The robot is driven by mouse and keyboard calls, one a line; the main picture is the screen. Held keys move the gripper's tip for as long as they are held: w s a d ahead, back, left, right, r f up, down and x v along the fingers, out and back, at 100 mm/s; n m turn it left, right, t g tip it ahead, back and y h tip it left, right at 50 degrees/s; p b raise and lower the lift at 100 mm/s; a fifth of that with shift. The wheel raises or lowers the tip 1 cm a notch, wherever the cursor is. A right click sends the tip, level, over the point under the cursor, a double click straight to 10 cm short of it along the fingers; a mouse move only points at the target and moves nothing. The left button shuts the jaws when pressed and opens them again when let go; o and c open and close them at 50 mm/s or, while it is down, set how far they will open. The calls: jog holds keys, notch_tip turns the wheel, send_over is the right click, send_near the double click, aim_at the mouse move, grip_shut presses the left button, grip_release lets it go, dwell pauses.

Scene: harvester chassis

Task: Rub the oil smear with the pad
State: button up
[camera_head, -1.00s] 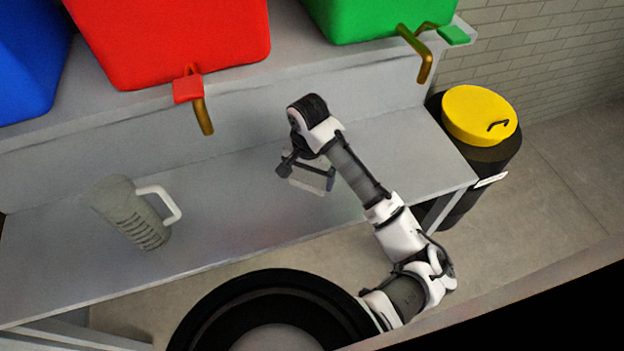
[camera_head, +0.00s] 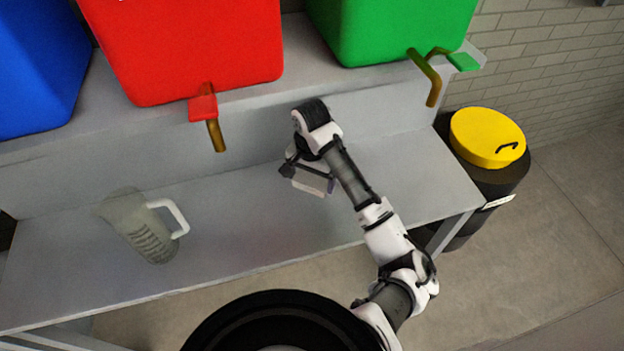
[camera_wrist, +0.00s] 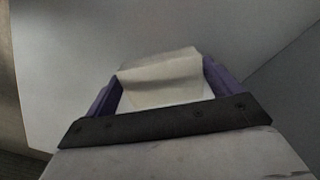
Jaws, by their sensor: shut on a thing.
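My gripper (camera_head: 308,177) is over the right half of the grey metal bench (camera_head: 235,215), with its jaws turned down. It is shut on a pale, cream-white pad (camera_head: 313,182). In the wrist view the pad (camera_wrist: 162,80) sits between the two purple fingers, and the grey bench surface (camera_wrist: 75,65) lies beyond it. I cannot tell whether the pad touches the bench. I cannot make out the oil smear in either view; the arm and pad hide part of the bench.
A translucent jug (camera_head: 138,225) with a white handle stands on the bench at left. Red (camera_head: 190,45), green (camera_head: 390,30) and blue (camera_head: 35,70) containers sit on the raised shelf behind; brass taps hang from the red and green ones. A yellow-lidded black bin (camera_head: 485,150) stands at right.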

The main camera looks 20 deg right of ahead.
aim_at(320, 213)
jog(key=shift+s, duration=2.05)
jog(key=shift+s+d+f, duration=0.1)
jog(key=shift+s, duration=1.95)
jog(key=shift+s+d, duration=0.1)
jog(key=shift+s, duration=1.85)
notch_tip(320, 213, up, 6)
jog(key=shift+r, duration=0.25)
jog(key=shift+r, duration=1.4)
